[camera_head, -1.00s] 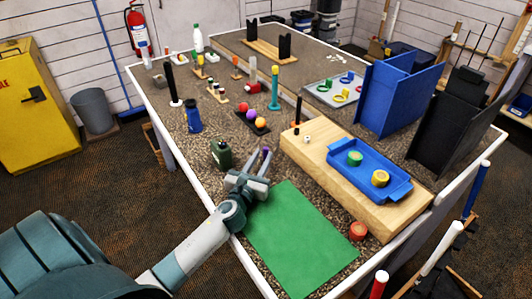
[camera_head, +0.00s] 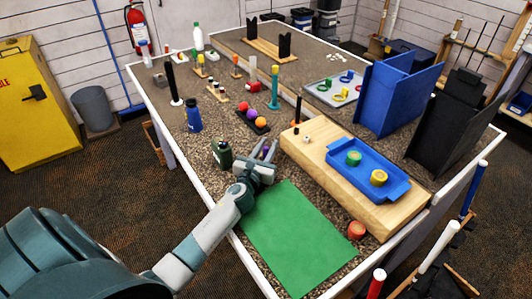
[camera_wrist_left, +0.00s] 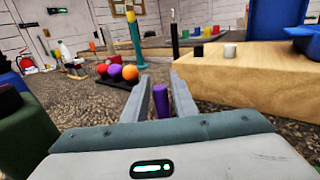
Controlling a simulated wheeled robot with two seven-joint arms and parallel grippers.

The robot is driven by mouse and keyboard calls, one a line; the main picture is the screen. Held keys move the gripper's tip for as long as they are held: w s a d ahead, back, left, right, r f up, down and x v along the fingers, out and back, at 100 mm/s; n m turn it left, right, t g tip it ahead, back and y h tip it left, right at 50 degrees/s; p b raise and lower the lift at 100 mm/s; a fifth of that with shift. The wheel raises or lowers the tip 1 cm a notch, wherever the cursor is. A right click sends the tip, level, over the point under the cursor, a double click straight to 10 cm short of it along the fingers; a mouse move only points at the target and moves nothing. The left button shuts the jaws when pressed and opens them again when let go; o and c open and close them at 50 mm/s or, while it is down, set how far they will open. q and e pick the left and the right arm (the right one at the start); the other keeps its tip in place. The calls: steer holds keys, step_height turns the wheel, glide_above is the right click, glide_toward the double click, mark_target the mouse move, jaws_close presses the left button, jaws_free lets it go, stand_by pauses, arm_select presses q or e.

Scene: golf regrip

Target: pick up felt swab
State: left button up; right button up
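A small upright purple cylinder, which I take to be the felt swab (camera_wrist_left: 160,103), stands between the fingers of my left gripper (camera_wrist_left: 160,78) in the left wrist view. The gripper is open, with a narrow gap on each side of the cylinder. In the head view my left gripper (camera_head: 269,150) is low over the table, just beyond the green mat and left of the wooden block. The purple piece is small there and partly hidden by the fingers. My right gripper is not in view.
A dark green bottle (camera_head: 222,154) stands close to the left of the gripper. The wooden block (camera_head: 320,168) with a blue tray (camera_head: 394,190) is to the right. A black rack of coloured balls (camera_head: 245,121) lies beyond. The green mat (camera_head: 300,240) is clear.

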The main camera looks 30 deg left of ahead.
arm_select(q)
steer(key=shift+x, duration=1.2)
steer(key=shift+c, duration=0.6)
jaws_close()
